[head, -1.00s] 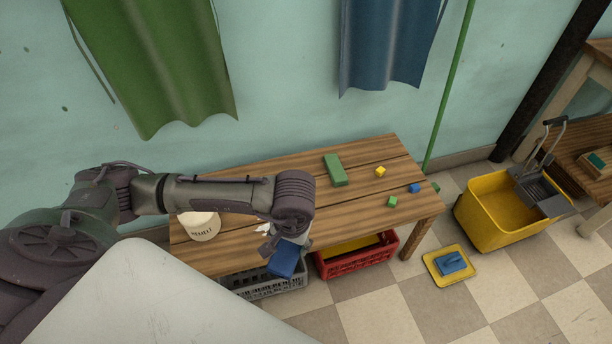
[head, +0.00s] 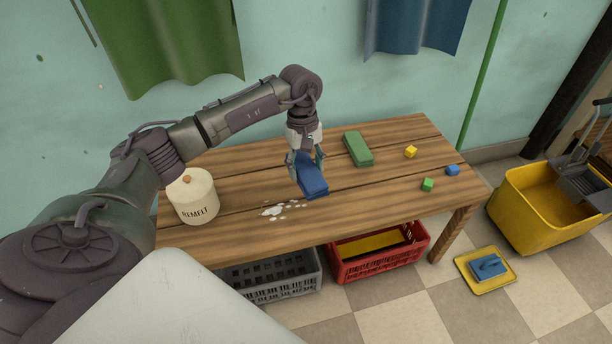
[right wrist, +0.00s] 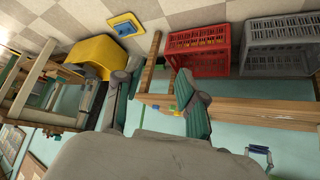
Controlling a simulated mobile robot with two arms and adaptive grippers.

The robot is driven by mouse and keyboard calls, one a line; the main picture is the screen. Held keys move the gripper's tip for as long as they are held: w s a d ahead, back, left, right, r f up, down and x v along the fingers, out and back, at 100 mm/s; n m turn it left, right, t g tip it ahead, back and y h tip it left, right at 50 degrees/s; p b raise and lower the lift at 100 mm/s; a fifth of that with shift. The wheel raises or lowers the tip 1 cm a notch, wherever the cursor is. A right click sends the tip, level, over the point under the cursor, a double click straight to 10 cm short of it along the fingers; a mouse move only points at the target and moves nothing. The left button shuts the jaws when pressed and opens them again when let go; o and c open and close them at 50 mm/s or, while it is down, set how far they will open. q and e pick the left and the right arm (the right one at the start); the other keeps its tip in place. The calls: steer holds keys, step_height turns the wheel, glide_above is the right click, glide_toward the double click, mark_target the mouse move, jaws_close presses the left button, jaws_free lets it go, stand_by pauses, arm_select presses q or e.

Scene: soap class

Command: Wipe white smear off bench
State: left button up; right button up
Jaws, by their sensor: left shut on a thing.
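The white smear (head: 272,210) lies on the wooden bench (head: 230,228), left of its middle near the front edge, as a main patch with small spots around it. My left gripper (head: 306,160) is shut on a blue block (head: 314,185), to the right of and behind the smear. The block looks tilted; I cannot tell whether it touches the bench. In the right wrist view, my right gripper (right wrist: 155,98) has its fingers apart with nothing between them, near the bench end. The right gripper is outside the head view.
A REMELT jar (head: 194,197) stands left of the smear. A green block (head: 358,148) and small yellow (head: 411,151), green (head: 428,184) and blue (head: 452,170) cubes are on the right. Red (head: 378,262) and grey (head: 270,280) crates sit below. A yellow bucket (head: 530,225) stands right.

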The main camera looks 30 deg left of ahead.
arm_select(q)
steer(key=shift+f, duration=0.1)
step_height(320, 180, down, 2)
steer(key=shift+f+b, duration=0.15)
steer(key=shift+b, duration=0.6)
step_height(320, 180, down, 2)
steer(key=shift+b, duration=0.65)
steer(key=shift+f, duration=0.25)
arm_select(e)
steer(key=w+a+r+t+y, duration=0.2)
steer(key=w+a+r+t, duration=0.2)
steer(key=w+r+t, duration=0.4)
steer(key=shift+w+r+t+y, duration=0.3)
steer(key=shift+w+r, duration=0.05)
steer(key=shift+r, duration=1.15)
